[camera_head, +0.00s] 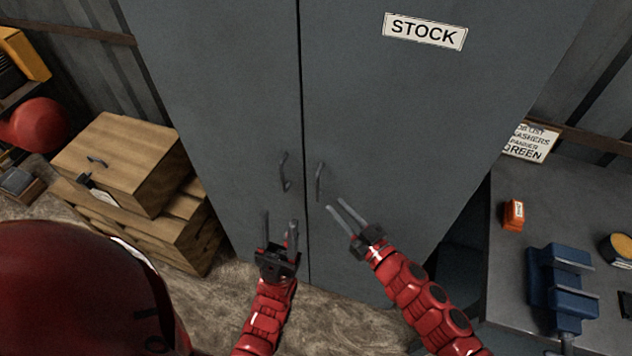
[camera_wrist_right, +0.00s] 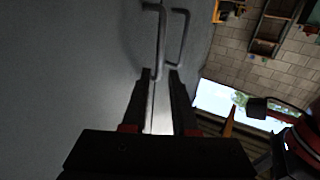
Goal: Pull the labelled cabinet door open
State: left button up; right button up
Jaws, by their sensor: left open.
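The grey cabinet's right door (camera_head: 400,130) carries a white STOCK label (camera_head: 424,31) and looks closed against the left door (camera_head: 225,100). Its dark bar handle (camera_head: 319,182) is just right of the seam; the left door's handle (camera_head: 285,170) is just left of it. My right gripper (camera_head: 335,204) is open, with its tips a little below and right of the right door's handle. In the right wrist view two handles show ahead, and the lower end of one (camera_wrist_right: 158,60) appears between the open fingertips (camera_wrist_right: 160,74). Contact cannot be told. My left gripper (camera_head: 280,219) is open and empty below the left handle.
Wooden drawer boxes (camera_head: 125,160) stand left of the cabinet. On the right, a grey workbench (camera_head: 505,275) carries a blue vise (camera_head: 562,285) and a small orange box (camera_head: 513,214). Bare floor (camera_head: 340,290) shows in front of the cabinet.

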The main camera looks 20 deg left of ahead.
aim_at(318, 187)
jog(key=shift+p+x, duration=1.05)
jog(key=shift+x, duration=3.55)
jog(key=shift+c, duration=0.2)
grip_shut()
